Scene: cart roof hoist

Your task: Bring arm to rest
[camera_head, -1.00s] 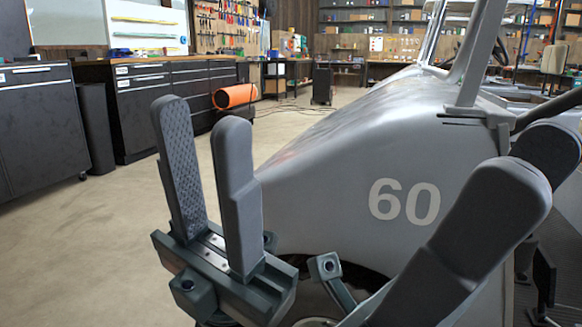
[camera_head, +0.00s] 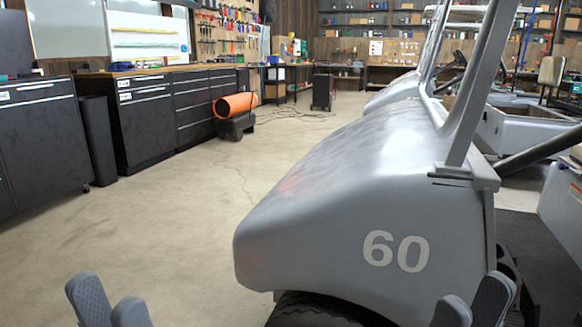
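My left gripper (camera_head: 107,294) is at the bottom left edge of the head view. Its two grey fingers point up and stand apart with nothing between them. My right gripper (camera_head: 473,298) is at the bottom right, in front of the cart's lower side. Its two fingers also stand apart and look empty. The lower parts of both grippers and both arms are cut off by the frame. The grey cart (camera_head: 345,185) with the number 60 fills the right half of the view. From this view I cannot tell how far my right gripper is from it.
A black wheel (camera_head: 315,308) shows under the cart's front. Dark drawer cabinets (camera_head: 145,125) and a black bin (camera_head: 97,135) line the left wall. An orange cylindrical heater (camera_head: 235,105) stands beyond them. The concrete floor (camera_head: 165,220) left of the cart is clear.

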